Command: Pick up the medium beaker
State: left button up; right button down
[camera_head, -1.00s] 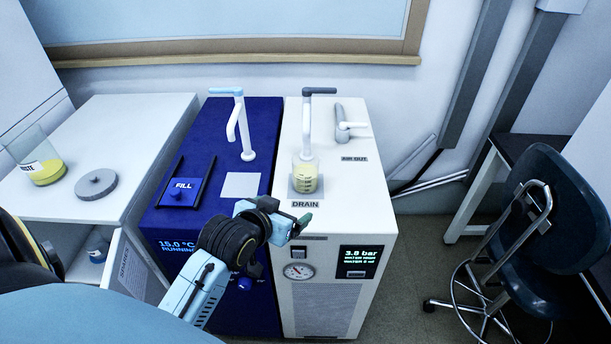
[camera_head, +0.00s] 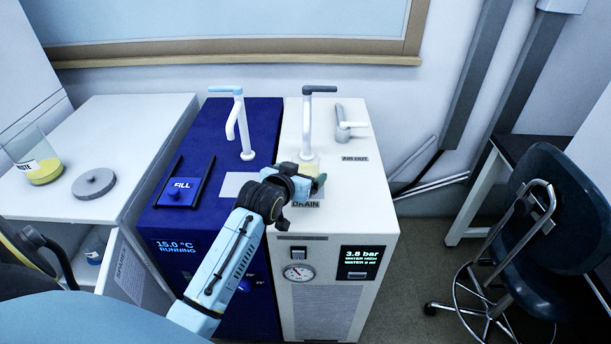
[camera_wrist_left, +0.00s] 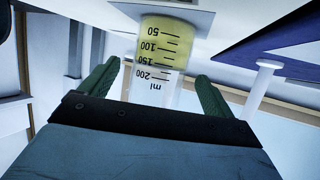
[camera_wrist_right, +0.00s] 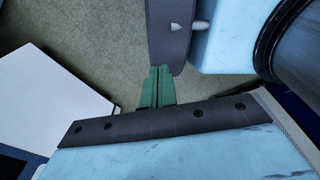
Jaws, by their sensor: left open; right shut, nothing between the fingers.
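The medium beaker (camera_wrist_left: 165,50) is clear with a graduated scale and yellow liquid. It stands on the grey drain pad on top of the white machine. In the head view only a little of the beaker (camera_head: 308,162) shows behind my left gripper (camera_head: 306,180).
A white spout (camera_head: 307,125) rises just behind the beaker. The blue machine (camera_head: 262,130) with its own spout (camera_head: 241,125) stands to the left. A waste beaker (camera_head: 38,165) and a grey lid (camera_head: 94,183) are on the white bench. A stool (camera_head: 550,215) stands at right.

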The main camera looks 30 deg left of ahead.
aim_at(311, 164)
pick_arm(q)
jog(key=x, duration=0.3)
jog(key=shift+w, duration=0.1)
jog(key=c, duration=1.2)
jog(key=shift+r, duration=0.15)
jog(key=shift+c, duration=0.2)
pick_arm(e)
jog(key=shift+w+d+f, duration=0.1)
jog(key=shift+d+f, duration=0.1)
jog(key=shift+f, duration=0.1)
pick_arm(q)
jog(key=shift+r, duration=0.1)
